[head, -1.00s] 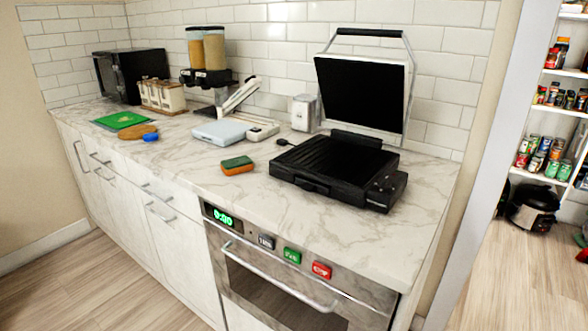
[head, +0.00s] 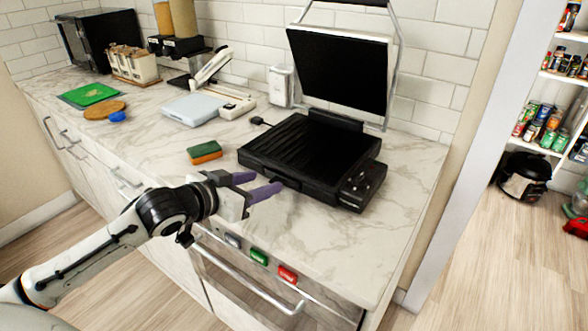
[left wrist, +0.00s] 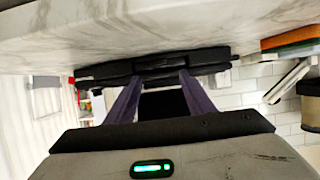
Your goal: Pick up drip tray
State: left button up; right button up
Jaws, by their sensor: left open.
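A black electric grill (head: 305,150) stands on the marble counter with its lid raised. A small dark tab low on its front edge (head: 291,183) looks like the drip tray; most of the tray is hidden inside the grill body. My left gripper (head: 268,181) has its purple fingers apart and empty, just in front of the grill's front edge near that tab. In the left wrist view, the picture is upside down and the open fingers (left wrist: 158,78) point at the grill's dark front (left wrist: 155,64). I cannot tell whether they touch it. My right gripper is out of view.
An orange and green sponge (head: 205,152) lies left of the grill. A pale blue scale (head: 190,109), a cutting board (head: 90,94) and dispensers (head: 176,35) stand further left. The oven front (head: 265,270) with its buttons is below the counter edge. Counter right of the grill is clear.

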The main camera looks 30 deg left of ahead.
aim_at(279, 179)
pick_arm(q)
jog(key=shift+f+x, duration=0.15)
jog(key=shift+x, duration=1.25)
jog(key=shift+f+x, duration=0.2)
jog(key=shift+x, duration=1.15)
jog(key=shift+s, duration=0.2)
grip_shut()
jog(key=shift+r, duration=0.1)
